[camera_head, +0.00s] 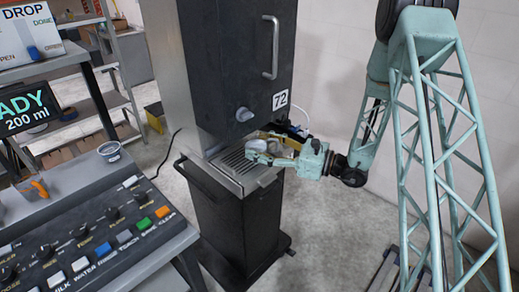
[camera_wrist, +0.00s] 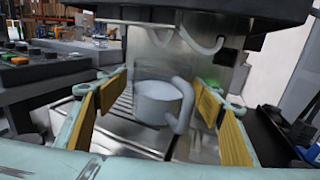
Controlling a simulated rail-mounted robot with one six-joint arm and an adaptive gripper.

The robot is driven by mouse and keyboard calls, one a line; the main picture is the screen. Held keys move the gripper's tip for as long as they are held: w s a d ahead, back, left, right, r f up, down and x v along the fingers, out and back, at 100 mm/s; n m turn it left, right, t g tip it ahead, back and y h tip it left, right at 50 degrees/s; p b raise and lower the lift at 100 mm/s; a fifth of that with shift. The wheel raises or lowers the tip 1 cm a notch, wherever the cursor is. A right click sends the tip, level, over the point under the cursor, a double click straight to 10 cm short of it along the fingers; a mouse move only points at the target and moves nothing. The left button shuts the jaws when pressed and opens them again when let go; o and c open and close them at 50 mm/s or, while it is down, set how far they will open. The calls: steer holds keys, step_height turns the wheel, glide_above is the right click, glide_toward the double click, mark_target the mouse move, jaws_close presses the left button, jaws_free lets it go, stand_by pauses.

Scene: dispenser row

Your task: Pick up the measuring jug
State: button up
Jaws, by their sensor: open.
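In the wrist view a pale grey jug (camera_wrist: 157,102) with a looped handle (camera_wrist: 185,105) on its right stands upright on the dispenser's slatted drip tray (camera_wrist: 122,120). My gripper (camera_wrist: 160,92) is open, with yellow-padded fingers to the left and right of the jug. Gaps show between the pads and the jug. In the head view my gripper (camera_head: 268,150) reaches in from the right over the drip tray (camera_head: 235,166). The jug is largely hidden there by my gripper.
The dark dispenser marked 72 (camera_head: 225,60) rises behind the tray, with a spout (camera_wrist: 200,42) above the jug. A button console (camera_head: 95,235) and a small cup (camera_head: 110,152) are at left. Shelves (camera_head: 100,90) stand behind. Floor at right is partly open.

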steer(key=shift+c, duration=0.3)
steer(key=c, duration=1.1)
steer(key=shift+r, duration=0.2)
steer(key=shift+r+p, duration=0.55)
steer(key=shift+r, duration=1.05)
steer(key=s+d, duration=0.2)
steer(key=s, duration=0.3)
steer(key=s+d+r+p, duration=0.1)
steer(key=s+d, duration=0.1)
steer(key=s, duration=0.2)
steer(key=s+d, duration=0.2)
steer(key=s, duration=0.3)
steer(key=shift+s+d+r+p, duration=0.1)
steer(key=shift+s+r+p, duration=0.1)
steer(key=shift+s+p, duration=0.15)
